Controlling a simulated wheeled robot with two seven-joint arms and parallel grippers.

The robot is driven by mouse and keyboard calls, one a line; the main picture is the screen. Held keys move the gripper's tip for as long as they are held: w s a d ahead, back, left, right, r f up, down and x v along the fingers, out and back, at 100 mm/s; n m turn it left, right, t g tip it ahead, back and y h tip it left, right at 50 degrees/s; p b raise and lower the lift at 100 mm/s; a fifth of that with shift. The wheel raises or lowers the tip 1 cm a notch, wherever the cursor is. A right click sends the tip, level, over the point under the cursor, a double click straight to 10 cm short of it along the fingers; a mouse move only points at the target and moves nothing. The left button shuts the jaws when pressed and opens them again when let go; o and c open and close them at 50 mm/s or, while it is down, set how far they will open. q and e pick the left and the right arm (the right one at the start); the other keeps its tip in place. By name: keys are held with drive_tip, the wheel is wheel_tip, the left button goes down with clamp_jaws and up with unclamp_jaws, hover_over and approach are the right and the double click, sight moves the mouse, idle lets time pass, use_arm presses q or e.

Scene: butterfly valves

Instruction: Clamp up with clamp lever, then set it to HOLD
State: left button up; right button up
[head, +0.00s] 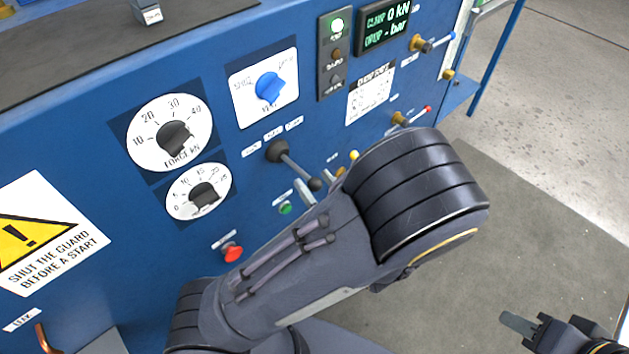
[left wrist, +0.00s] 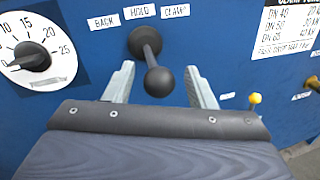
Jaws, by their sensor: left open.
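The clamp lever (head: 295,167) is a dark lever with a round base and a black knob on the blue panel. In the left wrist view the lever (left wrist: 152,58) points out towards the camera, under the labels BACK, HOLD (left wrist: 139,12) and CLAMP (left wrist: 175,11). My left gripper (left wrist: 160,86) is open, with one pale finger on each side of the lever's knob; no contact shows. In the head view my left gripper (head: 321,183) is mostly hidden behind my own arm. My right gripper (head: 532,322) is at the lower right, away from the panel.
Force (head: 173,138) and smaller (head: 204,195) dials, a blue knob (head: 269,87), a red button (head: 232,251) and a green button (head: 285,208) surround the lever. Floor at right is clear.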

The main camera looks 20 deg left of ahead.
use_arm(q)
drive_tip(key=shift+w+a, duration=0.25)
drive_tip(key=shift+a, duration=0.15)
